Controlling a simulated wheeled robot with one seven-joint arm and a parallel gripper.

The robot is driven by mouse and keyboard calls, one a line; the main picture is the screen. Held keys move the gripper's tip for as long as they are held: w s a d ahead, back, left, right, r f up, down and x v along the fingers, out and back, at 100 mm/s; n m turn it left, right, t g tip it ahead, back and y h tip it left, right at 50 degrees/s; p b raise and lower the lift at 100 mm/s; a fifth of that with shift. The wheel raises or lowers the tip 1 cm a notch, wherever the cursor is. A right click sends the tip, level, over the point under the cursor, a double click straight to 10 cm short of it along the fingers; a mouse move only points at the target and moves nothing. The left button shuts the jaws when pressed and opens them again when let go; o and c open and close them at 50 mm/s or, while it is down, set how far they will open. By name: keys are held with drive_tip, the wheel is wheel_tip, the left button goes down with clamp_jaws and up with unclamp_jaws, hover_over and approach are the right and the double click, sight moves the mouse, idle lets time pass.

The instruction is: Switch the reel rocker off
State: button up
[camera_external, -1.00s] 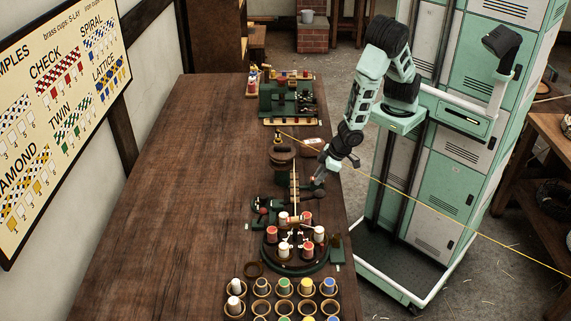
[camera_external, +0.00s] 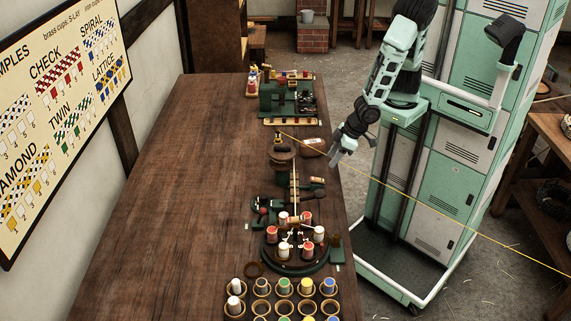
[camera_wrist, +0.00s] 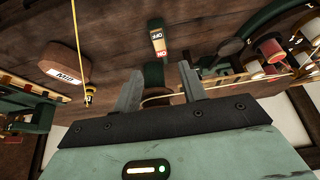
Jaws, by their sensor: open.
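The rocker (camera_wrist: 158,40) shows in the wrist view as a small plate on a green mount, with a white OFF half and a red ON half. I cannot tell which half is pressed in. In the external view the rocker (camera_external: 317,180) is a small pale and red piece near the table's right edge. My gripper (camera_external: 338,158) is above that edge, up and to the right of the rocker and apart from it. In the wrist view my gripper (camera_wrist: 158,82) has its two fingers spread, with nothing held between them.
A round turntable with red and white bobbins (camera_external: 296,262) stands nearer the camera. A wooden block marked MID (camera_wrist: 65,72) and a green machine (camera_external: 286,97) lie beyond. A yellow line (camera_external: 420,210) crosses to the right. The table's left half is clear.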

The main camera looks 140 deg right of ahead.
drive_tip(key=p+v, duration=0.7)
drive_tip(key=p, duration=0.5)
drive_tip(key=shift+r+p, duration=0.3)
drive_tip(key=shift+p, duration=0.05)
drive_tip(key=shift+s+a, duration=0.1)
